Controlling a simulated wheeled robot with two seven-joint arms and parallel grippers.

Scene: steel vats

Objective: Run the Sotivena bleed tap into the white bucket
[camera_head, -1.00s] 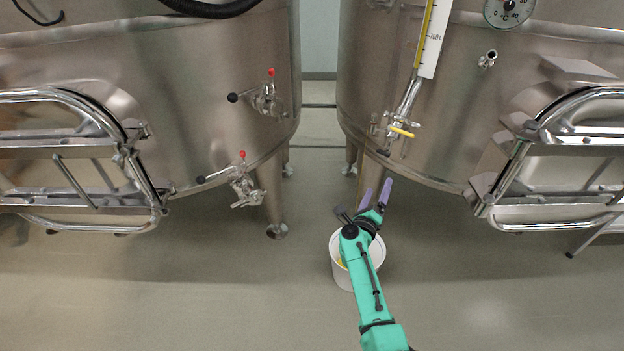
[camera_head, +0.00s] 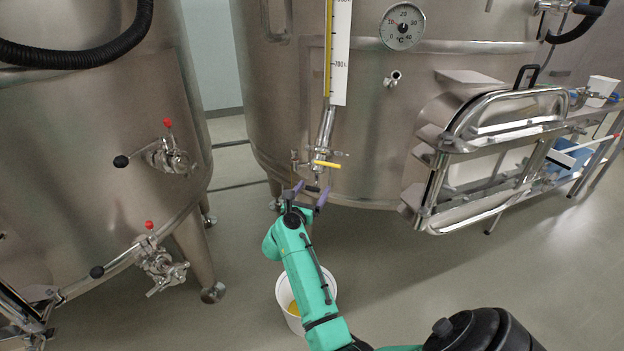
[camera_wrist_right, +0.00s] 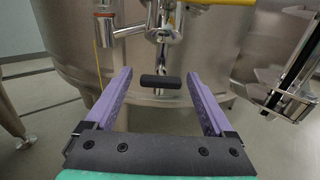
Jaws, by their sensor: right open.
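The right-hand steel vat (camera_head: 375,130) carries a sight glass (camera_head: 339,60) with a yellow column. Below it is a metal tap fitting (camera_head: 322,155) with a yellow lever (camera_head: 327,164). No name label is readable. My right gripper (camera_head: 312,188) is open, its purple fingers pointing up just below this fitting. In the right wrist view, a short black handle (camera_wrist_right: 160,81) appears between the open fingertips, with the metal fitting (camera_wrist_right: 163,30) above it; contact cannot be seen. The white bucket (camera_head: 284,303) stands on the floor, partly hidden by my right arm, with something yellow inside. My left gripper is not in view.
The left vat (camera_head: 85,130) has two small valves with red knobs, the upper (camera_head: 168,156) and the lower (camera_head: 158,265). A hatch door (camera_head: 490,150) juts from the right vat. A bench (camera_head: 600,140) stands far right. Floor right of the bucket is clear.

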